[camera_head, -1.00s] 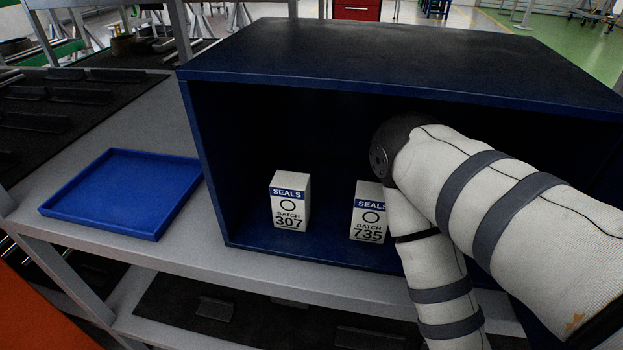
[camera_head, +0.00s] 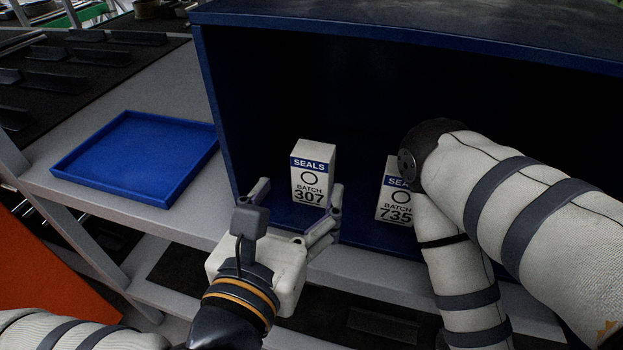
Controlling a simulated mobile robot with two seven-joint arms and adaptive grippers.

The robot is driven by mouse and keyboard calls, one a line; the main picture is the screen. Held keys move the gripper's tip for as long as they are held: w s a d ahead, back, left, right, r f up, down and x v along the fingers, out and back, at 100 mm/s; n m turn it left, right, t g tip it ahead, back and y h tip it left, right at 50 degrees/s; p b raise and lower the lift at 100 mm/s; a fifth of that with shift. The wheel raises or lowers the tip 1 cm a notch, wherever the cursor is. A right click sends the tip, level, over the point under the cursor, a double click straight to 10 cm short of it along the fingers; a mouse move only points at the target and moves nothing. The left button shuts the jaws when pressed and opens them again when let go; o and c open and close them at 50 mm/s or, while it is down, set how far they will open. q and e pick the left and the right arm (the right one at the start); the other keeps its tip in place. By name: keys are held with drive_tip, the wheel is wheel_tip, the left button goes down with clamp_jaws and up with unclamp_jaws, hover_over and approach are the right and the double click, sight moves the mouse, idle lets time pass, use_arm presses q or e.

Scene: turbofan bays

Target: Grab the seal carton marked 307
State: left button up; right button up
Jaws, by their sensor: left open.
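The seal carton marked 307 (camera_head: 313,175) stands upright on the floor of an open-fronted blue box, white with a blue SEALS band. A second seal carton, marked 735 (camera_head: 394,196), stands to its right, partly hidden by my right arm. My left gripper (camera_head: 297,204) is open in front of carton 307, its fingers spread to the lower left and lower right of the carton. I cannot tell whether the fingers touch it. My right arm crosses the right side of the view; its gripper is not seen.
The blue box (camera_head: 217,115) has side walls and a top around the cartons. An empty blue tray (camera_head: 135,158) lies on the grey shelf (camera_head: 60,210) to the left. Dark mats with raised strips lie farther left and below.

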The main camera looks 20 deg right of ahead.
sight(309, 171)
use_arm(q)
drive_tip(key=x, duration=0.8)
drive_tip(key=shift+w+d+r, duration=0.1)
drive_tip(key=shift+w+r, duration=0.1)
drive_tip(key=shift+w, duration=0.05)
drive_tip(key=shift+c, duration=0.6)
drive_tip(key=c, duration=1.2)
